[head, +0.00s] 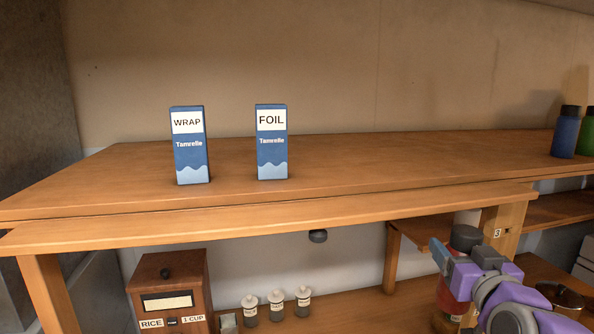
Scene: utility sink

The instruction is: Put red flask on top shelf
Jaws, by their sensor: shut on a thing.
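The red flask (451,300) is at the lower right in the head view, upright, with a dark cap (465,238). My gripper (452,262) is shut on it near its upper part and hides some of it. The top shelf is a wide wooden board.
A WRAP box (189,146) and a FOIL box (271,143) stand at the shelf's left. A blue flask (566,132) and a green flask (587,135) stand far right. Bare shelf lies between. Below are a rice dispenser (170,280) and small jars (277,305).

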